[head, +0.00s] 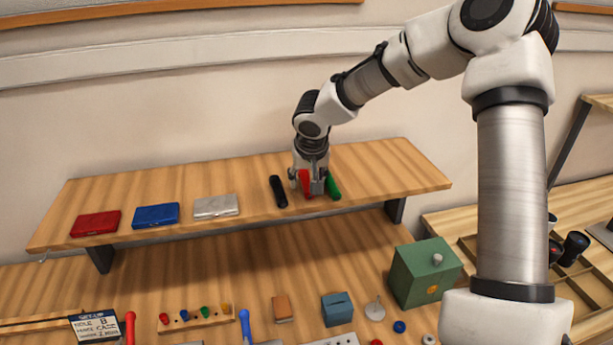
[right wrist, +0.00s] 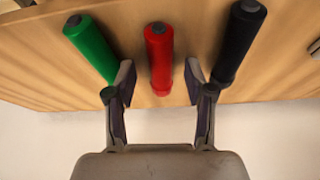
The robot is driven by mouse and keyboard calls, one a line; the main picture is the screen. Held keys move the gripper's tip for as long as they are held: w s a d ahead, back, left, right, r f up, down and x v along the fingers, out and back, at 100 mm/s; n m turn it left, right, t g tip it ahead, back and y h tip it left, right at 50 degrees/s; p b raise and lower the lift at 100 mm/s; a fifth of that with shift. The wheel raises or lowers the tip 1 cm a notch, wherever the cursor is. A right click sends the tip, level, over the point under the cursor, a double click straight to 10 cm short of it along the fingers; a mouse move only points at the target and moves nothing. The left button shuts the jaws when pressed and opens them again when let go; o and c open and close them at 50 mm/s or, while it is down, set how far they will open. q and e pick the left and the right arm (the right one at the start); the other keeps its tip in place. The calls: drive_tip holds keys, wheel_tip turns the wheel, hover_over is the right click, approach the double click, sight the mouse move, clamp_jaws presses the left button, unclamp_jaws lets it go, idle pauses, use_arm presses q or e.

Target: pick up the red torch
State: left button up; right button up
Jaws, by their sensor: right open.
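The red torch (head: 305,181) lies on the raised wooden shelf (head: 245,195), between a black torch (head: 278,191) and a green torch (head: 332,187). My right gripper (head: 309,190) is over the red torch and partly hides it in the head view. The green torch (right wrist: 92,47) is close outside the left finger, and the black torch (right wrist: 238,42) is outside the right finger. My left gripper is not in view.
Red (head: 95,223), blue (head: 156,215) and silver (head: 216,206) flat cases lie on the shelf's left part. Below, the bench holds a green box (head: 425,271), a small blue box (head: 337,309) and a peg rack (head: 196,319). The shelf is bare right of the green torch.

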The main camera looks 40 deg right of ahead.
drive_tip(key=shift+w+d+f, duration=0.25)
drive_tip(key=shift+w+f, duration=0.2)
drive_tip(key=shift+f, duration=0.1)
drive_tip(key=shift+s+a+r, duration=0.15)
drive_tip(key=shift+s, duration=0.05)
drive_tip(key=shift+s+a+r, duration=0.15)
drive_tip(key=c, duration=0.6)
drive_tip(key=shift+s, duration=0.1)
clamp_jaws()
